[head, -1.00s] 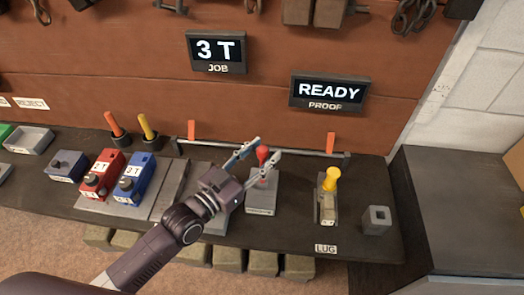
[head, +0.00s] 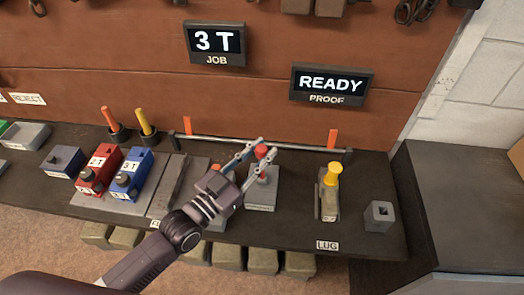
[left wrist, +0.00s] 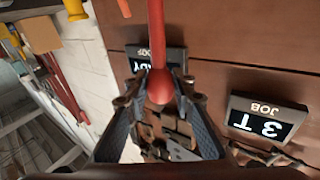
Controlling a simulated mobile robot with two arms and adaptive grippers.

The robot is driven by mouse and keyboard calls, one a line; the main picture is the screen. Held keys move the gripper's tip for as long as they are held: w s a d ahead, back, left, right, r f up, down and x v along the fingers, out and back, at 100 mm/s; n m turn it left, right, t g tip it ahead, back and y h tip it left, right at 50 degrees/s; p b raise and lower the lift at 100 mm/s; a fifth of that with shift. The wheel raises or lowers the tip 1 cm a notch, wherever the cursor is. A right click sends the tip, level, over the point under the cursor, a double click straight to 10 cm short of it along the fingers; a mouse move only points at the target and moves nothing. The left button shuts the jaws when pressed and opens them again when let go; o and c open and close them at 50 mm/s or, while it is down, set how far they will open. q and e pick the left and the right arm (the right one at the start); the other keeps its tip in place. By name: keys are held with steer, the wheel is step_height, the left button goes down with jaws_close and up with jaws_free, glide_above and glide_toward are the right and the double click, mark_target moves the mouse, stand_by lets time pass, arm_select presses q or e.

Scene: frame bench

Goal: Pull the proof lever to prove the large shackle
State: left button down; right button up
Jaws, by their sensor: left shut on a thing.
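The proof lever has a red knob (head: 261,151) and rises from a grey base plate (head: 262,190) on the bench. My left gripper (head: 268,147) is shut on the lever at its red knob. In the left wrist view the red shaft and knob (left wrist: 159,85) lie between the two fingers. A shackle body (head: 328,203) with a yellow-topped pin (head: 333,172) stands upright at the LUG label, right of the lever. The proof display (head: 329,84) reads READY. The job display (head: 215,43) reads 3 T. My right gripper is out of view.
A red block (head: 100,169) and a blue block (head: 131,174) marked 3 T stand left of my left arm. A grey rail (head: 300,149) with orange flags runs behind the lever. A grey square socket (head: 379,216) sits at the right bench end. Bench between lever and lug is clear.

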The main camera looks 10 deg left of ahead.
arm_select(q)
steer(key=s+m+h+b, duration=0.1)
steer(key=b, duration=0.1)
steer(key=s+f+m+t+h+b, duration=0.1)
steer(key=s+b, duration=0.1)
steer(key=b, duration=0.1)
steer(key=s+m+t+h+b, duration=0.1)
steer(key=s+b, duration=0.1)
steer(key=shift+s+f+b, duration=0.2)
steer(key=shift+f+b, duration=0.1)
steer(key=shift+f, duration=0.05)
